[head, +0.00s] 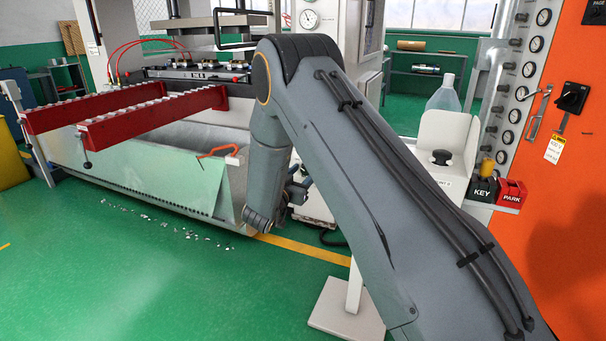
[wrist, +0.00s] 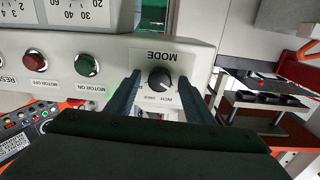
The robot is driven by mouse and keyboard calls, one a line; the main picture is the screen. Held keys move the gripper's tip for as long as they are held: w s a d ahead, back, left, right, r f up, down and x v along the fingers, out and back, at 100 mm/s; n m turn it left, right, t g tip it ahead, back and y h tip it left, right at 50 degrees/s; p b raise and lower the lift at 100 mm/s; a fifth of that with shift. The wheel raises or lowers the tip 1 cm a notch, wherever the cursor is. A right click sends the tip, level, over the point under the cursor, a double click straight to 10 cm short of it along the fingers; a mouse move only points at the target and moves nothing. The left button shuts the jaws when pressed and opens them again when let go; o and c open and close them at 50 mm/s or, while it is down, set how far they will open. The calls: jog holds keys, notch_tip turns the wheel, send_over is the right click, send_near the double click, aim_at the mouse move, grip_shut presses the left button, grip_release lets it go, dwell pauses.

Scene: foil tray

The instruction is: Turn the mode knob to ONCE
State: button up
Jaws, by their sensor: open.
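The mode knob (wrist: 159,79) is a round black knob on a pale panel in the wrist view. The word MODE shows upside down just above it. Small labels sit around the knob, partly hidden by my fingers and too small to read surely. I cannot make out clearly where the knob points. My gripper (wrist: 163,92) is open, with one dark finger to the left of the knob and one to the right. I cannot tell whether either finger touches it. In the head view my arm hides the knob and most of the gripper.
On the same panel, left of the knob, are a green MOTOR ON button (wrist: 87,65) and a red MOTOR OFF button (wrist: 35,60). Gauge dials (wrist: 85,12) stand beyond them. An orange cabinet (head: 568,180) is at the right of the head view; green floor (head: 130,270) lies open at left.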

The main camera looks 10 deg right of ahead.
jog(key=c, duration=1)
jog(key=shift+c, duration=0.2)
